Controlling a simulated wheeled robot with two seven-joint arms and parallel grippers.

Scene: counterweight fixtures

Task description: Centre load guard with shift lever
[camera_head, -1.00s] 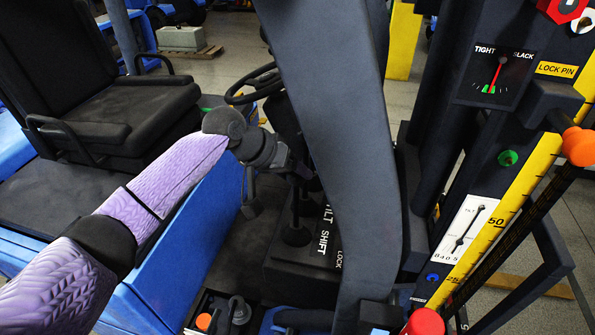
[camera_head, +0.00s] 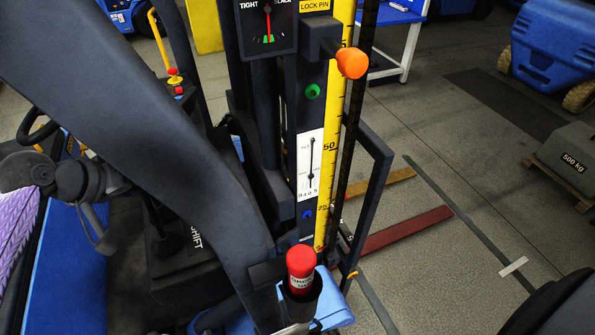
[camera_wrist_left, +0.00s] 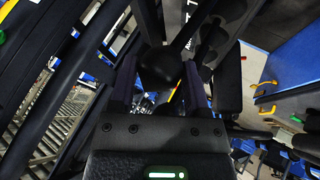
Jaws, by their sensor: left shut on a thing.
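My left gripper (camera_head: 125,184) comes in from the left, partly hidden behind a dark grey beam. In the left wrist view its two fingers (camera_wrist_left: 155,85) are closed about a dark round knob (camera_wrist_left: 160,66), the top of a lever. In the head view, a black lever boot (camera_head: 168,243) stands below the gripper beside the SHIFT label (camera_head: 196,236). The load guard cannot be made out for certain. A white gauge (camera_head: 311,165) on the mast has a black needle roughly along its length, above a small scale. My right gripper is not in view.
The broad grey beam (camera_head: 150,130) crosses in front of the levers. The mast carries a TIGHT/SLACK dial (camera_head: 267,25), an orange knob (camera_head: 352,63) and a yellow scale (camera_head: 333,130). A red-topped cylinder (camera_head: 300,268) stands in a holder. Open floor (camera_head: 450,170) lies to the right.

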